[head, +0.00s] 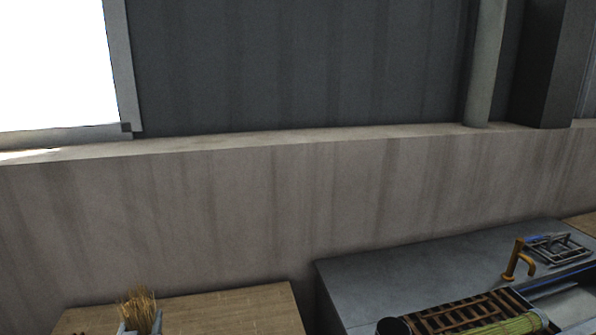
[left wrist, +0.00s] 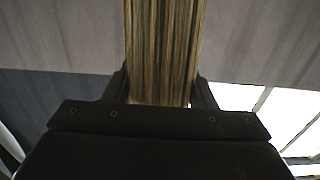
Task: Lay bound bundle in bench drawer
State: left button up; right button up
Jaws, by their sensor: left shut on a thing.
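My left gripper (head: 139,326) shows at the bottom left of the head view, shut on a bundle of straw-coloured bristles (head: 138,304). The bundle's frayed tops stick up above the fingers. In the left wrist view the bundle (left wrist: 162,45) runs straight out between the two dark fingers of the left gripper (left wrist: 161,88), which press on its sides. Any binding on it cannot be made out. No open drawer can be seen in either view. My right gripper is in neither view.
A wooden bench top (head: 230,309) lies behind the left gripper. To the right stands a grey bench (head: 400,277) with a slatted wooden rack (head: 463,312), a green roll (head: 500,327) and an orange bent post (head: 515,260). A pale wall (head: 300,205) closes off the back.

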aim_at(135, 300)
pick_arm(q)
jog(key=shift+r+p, duration=3.95)
jog(key=shift+r, duration=1)
jog(key=shift+f, duration=0.1)
